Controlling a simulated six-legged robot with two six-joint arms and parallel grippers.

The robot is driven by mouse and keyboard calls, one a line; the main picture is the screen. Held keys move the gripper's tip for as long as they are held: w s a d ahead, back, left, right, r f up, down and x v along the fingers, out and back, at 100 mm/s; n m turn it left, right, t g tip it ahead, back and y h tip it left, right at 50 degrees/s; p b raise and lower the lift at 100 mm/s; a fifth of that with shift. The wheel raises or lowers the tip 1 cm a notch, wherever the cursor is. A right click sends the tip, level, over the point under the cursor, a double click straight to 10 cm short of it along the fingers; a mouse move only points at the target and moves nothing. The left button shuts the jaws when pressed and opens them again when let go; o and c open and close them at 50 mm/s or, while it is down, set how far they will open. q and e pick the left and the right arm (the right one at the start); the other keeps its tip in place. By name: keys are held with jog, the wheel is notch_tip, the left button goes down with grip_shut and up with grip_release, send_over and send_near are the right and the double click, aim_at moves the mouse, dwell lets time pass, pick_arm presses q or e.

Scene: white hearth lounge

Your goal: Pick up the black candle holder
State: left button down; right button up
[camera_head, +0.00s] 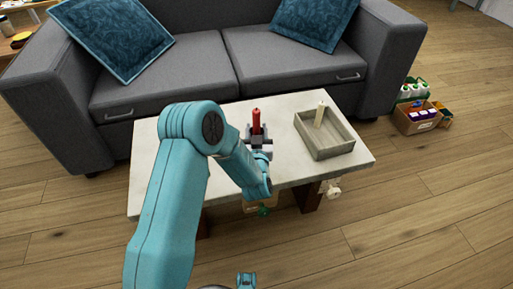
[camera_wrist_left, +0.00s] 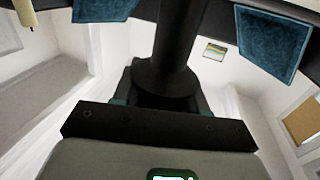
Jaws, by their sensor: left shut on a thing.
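A red candle (camera_head: 256,122) stands upright over the low table (camera_head: 225,108), in line with my left gripper (camera_head: 259,143). The black candle holder (camera_wrist_left: 178,45) fills the top middle of the left wrist view as a dark stem with a wider round flange. My left gripper is shut on the holder. In the head view the gripper and wrist hide most of the holder, and I cannot tell whether its base touches the table.
A grey tray (camera_head: 337,153) with a cream candle (camera_head: 320,115) stands on the table's right side. A grey sofa (camera_head: 190,70) with blue cushions is behind. A box of items (camera_head: 418,121) sits on the floor at right. Open floor lies in front.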

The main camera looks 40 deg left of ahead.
pick_arm(q)
jog(key=shift+r, duration=0.1)
notch_tip(320, 180, up, 20)
jog(key=p, duration=0.6)
jog(key=shift+p, duration=0.35)
